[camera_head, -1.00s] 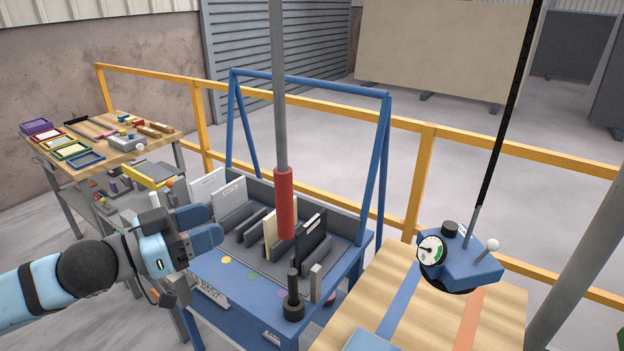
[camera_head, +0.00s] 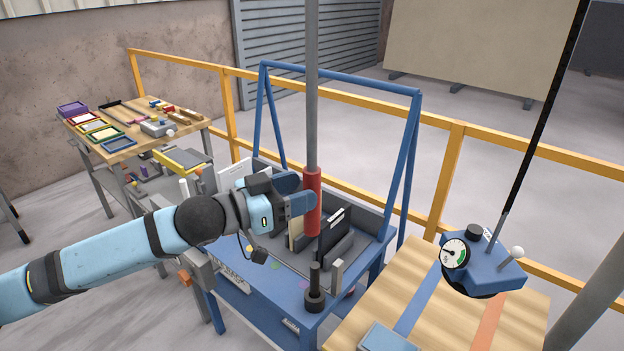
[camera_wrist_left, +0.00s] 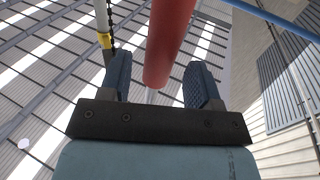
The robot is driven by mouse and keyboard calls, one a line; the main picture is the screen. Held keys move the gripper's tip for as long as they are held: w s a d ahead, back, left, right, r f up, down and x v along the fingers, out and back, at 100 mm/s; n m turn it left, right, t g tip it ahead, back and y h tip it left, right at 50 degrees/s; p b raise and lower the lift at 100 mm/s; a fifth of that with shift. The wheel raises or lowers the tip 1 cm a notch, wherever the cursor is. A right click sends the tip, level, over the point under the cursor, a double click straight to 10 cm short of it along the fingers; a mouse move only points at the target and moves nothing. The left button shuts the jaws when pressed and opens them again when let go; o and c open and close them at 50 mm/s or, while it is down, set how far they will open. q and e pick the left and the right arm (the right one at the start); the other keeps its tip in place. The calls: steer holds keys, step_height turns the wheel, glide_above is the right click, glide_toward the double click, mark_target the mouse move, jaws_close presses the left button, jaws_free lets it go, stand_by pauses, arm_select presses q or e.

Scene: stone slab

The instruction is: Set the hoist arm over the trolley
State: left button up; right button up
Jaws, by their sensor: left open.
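A grey vertical pole (camera_head: 312,90) with a red sleeve (camera_head: 313,215) at its lower end hangs in front of the blue trolley (camera_head: 404,150), which holds upright slabs in a slotted rack. I take the pole for part of the hoist arm; its upper end is out of view. My left gripper (camera_head: 303,198) is open at the red sleeve. In the left wrist view the sleeve (camera_wrist_left: 168,45) shows between the two spread fingers (camera_wrist_left: 160,88). Whether either finger touches it I cannot tell. My right gripper is not in view.
A blue lifting head with a gauge (camera_head: 485,265) hangs on a dark line over a wooden table (camera_head: 390,310) at the right. A short black post (camera_head: 315,290) stands on the trolley's front. A yellow rail (camera_head: 455,170) runs behind. A side table (camera_head: 125,150) stands at the left.

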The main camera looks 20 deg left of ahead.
mark_target(304, 189)
arm_select(q)
steer(key=shift+x, duration=1.65)
jaws_close()
steer(key=shift+s, duration=0.1)
